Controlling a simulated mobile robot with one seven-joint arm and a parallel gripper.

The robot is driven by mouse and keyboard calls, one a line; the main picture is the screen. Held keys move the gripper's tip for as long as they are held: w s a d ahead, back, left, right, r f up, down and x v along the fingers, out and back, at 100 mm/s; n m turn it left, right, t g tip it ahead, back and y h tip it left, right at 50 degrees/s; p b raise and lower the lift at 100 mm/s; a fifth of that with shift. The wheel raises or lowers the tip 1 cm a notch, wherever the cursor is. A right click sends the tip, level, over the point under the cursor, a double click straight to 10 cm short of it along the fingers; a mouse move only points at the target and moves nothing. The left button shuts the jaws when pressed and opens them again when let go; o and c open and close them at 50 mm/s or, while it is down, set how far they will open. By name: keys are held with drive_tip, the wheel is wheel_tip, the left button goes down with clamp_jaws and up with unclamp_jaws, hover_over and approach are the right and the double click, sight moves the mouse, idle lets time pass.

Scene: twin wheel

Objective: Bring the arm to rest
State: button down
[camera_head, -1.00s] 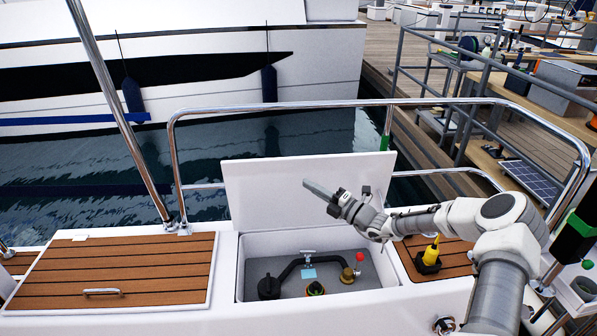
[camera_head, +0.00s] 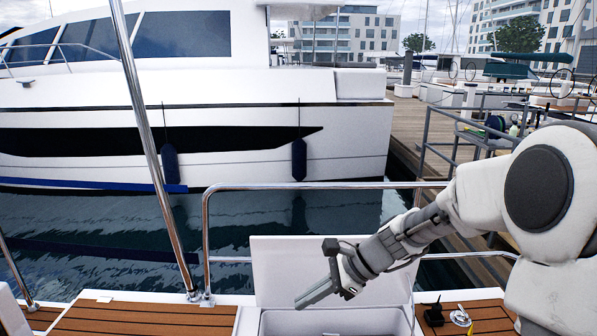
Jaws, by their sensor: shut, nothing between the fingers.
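My arm reaches in from the right side of the head view, its large white joint close to the camera. My gripper (camera_head: 317,293) is at the lower middle, pointing down and to the left. Its grey fingers are shut with nothing between them. It appears in front of the raised white locker lid (camera_head: 285,262) and above the open locker (camera_head: 335,321). I cannot tell how far it is from either. The inside of the locker is mostly cut off by the lower picture edge.
A steel rail (camera_head: 300,186) runs behind the locker, and a slanted steel post (camera_head: 150,140) stands at left. Teak panels (camera_head: 150,318) flank the locker. A small black object (camera_head: 433,314) lies on the right panel. Water and a white yacht (camera_head: 250,140) are beyond.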

drive_tip(key=s+d+r+n+t+h, duration=0.1)
drive_tip(key=s+d+r+n+h, duration=0.2)
drive_tip(key=s+d+n, duration=0.1)
drive_tip(key=s+d+r+n+t+h, duration=0.2)
drive_tip(key=s+d+r+n+h, duration=0.1)
drive_tip(key=s+n, duration=0.4)
drive_tip(key=s+d+r+n+t+h+p, duration=0.1)
drive_tip(key=s+d+r+n+h, duration=0.2)
drive_tip(key=s, duration=0.6)
wheel_tip(320, 180, up, 2)
drive_tip(key=d+n, duration=0.2)
drive_tip(key=shift+d+n, duration=0.15)
drive_tip(key=shift+n, duration=0.25)
